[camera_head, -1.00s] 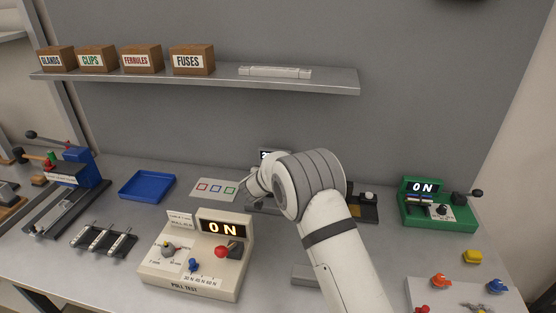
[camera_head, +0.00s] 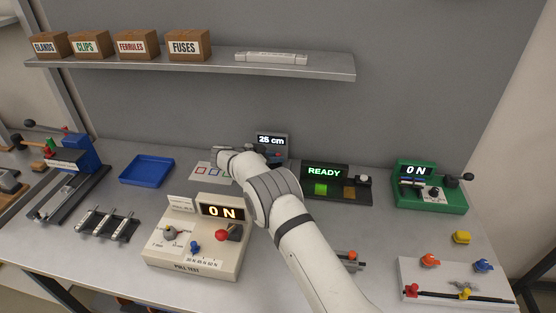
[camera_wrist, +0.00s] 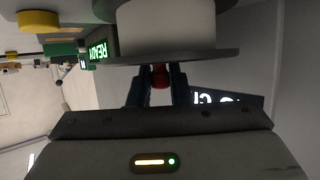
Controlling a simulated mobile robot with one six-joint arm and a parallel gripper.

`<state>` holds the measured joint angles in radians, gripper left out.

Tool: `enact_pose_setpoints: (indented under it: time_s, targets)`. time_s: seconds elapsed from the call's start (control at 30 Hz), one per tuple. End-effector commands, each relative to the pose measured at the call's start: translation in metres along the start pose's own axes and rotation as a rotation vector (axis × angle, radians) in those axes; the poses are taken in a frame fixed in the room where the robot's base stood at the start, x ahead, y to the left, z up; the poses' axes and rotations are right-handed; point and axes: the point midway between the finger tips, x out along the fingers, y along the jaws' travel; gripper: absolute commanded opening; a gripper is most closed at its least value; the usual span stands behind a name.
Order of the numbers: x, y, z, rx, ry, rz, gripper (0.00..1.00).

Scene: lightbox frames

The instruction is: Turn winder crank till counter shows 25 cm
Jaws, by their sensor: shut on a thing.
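The winder's counter (camera_head: 271,140) reads "25 cm" at the back middle of the bench. The dark winder body (camera_head: 284,153) is partly hidden by my arm in the head view. In the wrist view, which is turned upside down, part of the lit counter (camera_wrist: 228,100) shows at the right. My gripper (camera_wrist: 160,80) has its two dark fingers closed around a small red crank knob (camera_wrist: 160,75). A large pale drum with a dark flange (camera_wrist: 165,30) is close beyond the fingers. In the head view my wrist hides the fingers and the crank.
A panel (camera_head: 325,171) reading "READY", with green and amber buttons, stands right of the winder. A green device (camera_head: 430,190) showing "0 N" is farther right. The pull tester (camera_head: 195,245) stands in front. A blue tray (camera_head: 147,171) lies left. A shelf (camera_head: 200,65) spans above.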

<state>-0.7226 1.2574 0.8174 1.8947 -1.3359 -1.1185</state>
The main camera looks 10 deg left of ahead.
Motion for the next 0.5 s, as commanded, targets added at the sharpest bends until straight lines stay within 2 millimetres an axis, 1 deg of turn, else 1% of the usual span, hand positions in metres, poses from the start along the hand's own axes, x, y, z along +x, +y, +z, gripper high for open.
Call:
enact_pose_setpoints:
  time_s: [0.2, 0.5]
  targets:
    - [-0.0009, 0.0000, -0.0011, 0.020, 0.003, 0.040, 0.00]
    - [-0.0016, 0.0000, -0.0020, 0.023, 0.002, 0.047, 0.00]
